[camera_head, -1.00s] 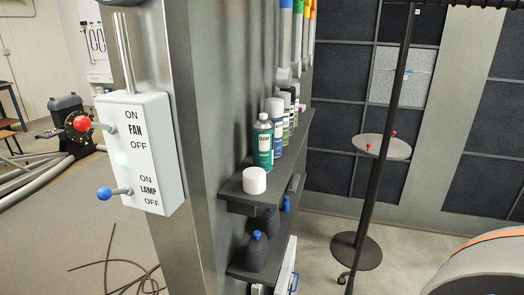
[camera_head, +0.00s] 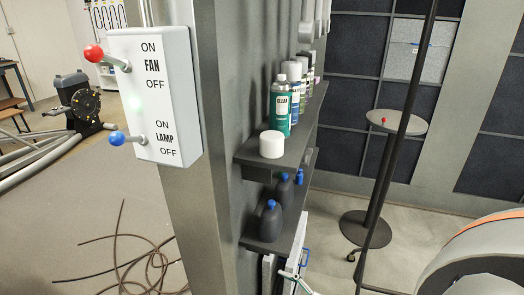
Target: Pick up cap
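A white cap (camera_head: 272,144) sits upright on the near end of the upper dark shelf (camera_head: 258,160), in front of a green spray can labelled CLEAR (camera_head: 281,108). Nothing touches the cap from above. Neither of my grippers shows in the head view.
A row of spray cans (camera_head: 301,72) stands behind the cap. Dark bottles with blue caps (camera_head: 270,220) stand on the lower shelf. A switch box (camera_head: 155,95) with red and blue levers is on the post at left. A round stand (camera_head: 397,122) and pole (camera_head: 408,110) are at right.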

